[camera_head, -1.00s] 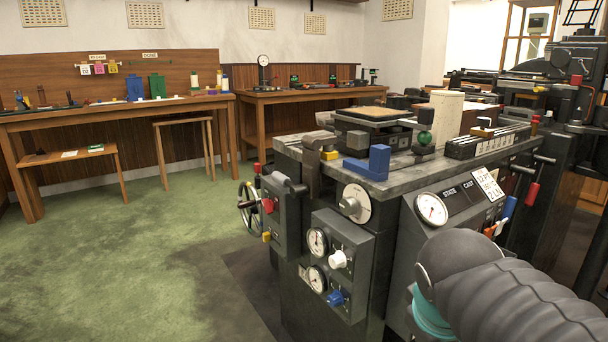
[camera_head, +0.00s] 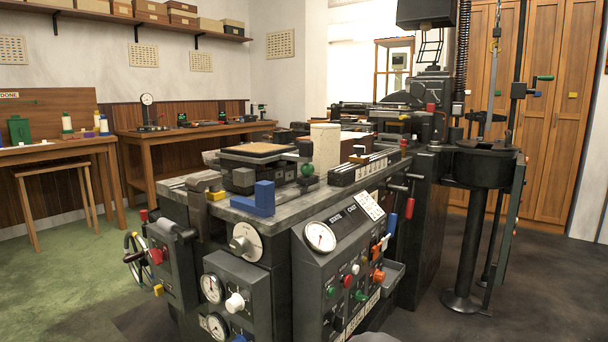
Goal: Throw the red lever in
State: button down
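A lever with a red grip (camera_head: 409,208) hangs down on the right side of the dark caster machine (camera_head: 283,208), beside a similar lever with a blue grip (camera_head: 391,223). Both slope downward from dark rods. A red knob (camera_head: 156,256) also shows on the box at the machine's left end, near the handwheel (camera_head: 135,257). My gripper is not in view; only a small rounded grey part of my arm shows at the bottom edge.
The control panel has a gauge (camera_head: 320,237), coloured buttons and a small grey tray (camera_head: 390,275) sticking out below the levers. A round dark pot on a stand (camera_head: 480,165) is at the right. Dark floor in the right foreground is clear.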

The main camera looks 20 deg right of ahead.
aim_at(410, 201)
jog(key=z, duration=1.7)
jog(key=i, duration=2.25)
jog(key=u, duration=0.45)
